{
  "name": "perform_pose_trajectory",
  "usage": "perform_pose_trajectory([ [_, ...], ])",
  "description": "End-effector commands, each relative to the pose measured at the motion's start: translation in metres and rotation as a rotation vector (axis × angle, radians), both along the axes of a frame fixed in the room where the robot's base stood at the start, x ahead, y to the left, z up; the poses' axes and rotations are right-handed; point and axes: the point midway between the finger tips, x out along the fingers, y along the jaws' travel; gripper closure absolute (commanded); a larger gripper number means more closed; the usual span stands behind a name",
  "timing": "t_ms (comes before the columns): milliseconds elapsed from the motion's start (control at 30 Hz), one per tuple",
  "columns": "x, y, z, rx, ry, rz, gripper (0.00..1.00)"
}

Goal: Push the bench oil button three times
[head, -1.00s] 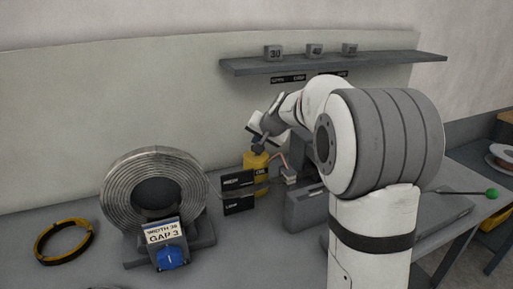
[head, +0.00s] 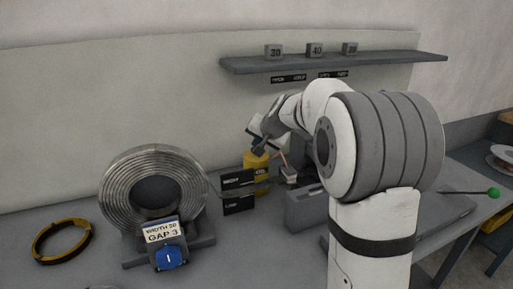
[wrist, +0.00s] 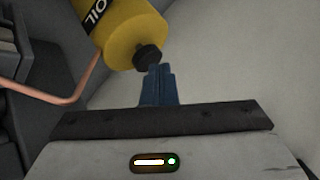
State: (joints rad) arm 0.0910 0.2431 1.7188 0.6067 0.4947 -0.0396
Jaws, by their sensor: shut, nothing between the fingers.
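The bench oil is a yellow can with a black label reading OIL and a dark round button (wrist: 148,57) at its end in the wrist view. In the head view my gripper (head: 258,148) is above the can, small and partly hidden by my wrist.
A copper tube (wrist: 75,98) runs beside the can. A large wire coil (head: 117,196) with a blue-knobbed box (head: 172,257) stands left on the bench. A yellow-black ring (head: 62,243) lies far left. A shelf (head: 390,60) with several numbered blocks hangs above.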

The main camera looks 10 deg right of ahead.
Motion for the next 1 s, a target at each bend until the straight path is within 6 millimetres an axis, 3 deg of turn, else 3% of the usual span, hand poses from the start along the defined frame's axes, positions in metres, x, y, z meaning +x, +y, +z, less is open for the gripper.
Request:
perform_pose_trajectory([
  [733, 0.0, 0.0, -0.008, 0.0, 0.004, 0.0, 1.0],
  [1000, 0.0, 0.0, 0.004, 0.0, 0.004, 0.0, 1.0],
])
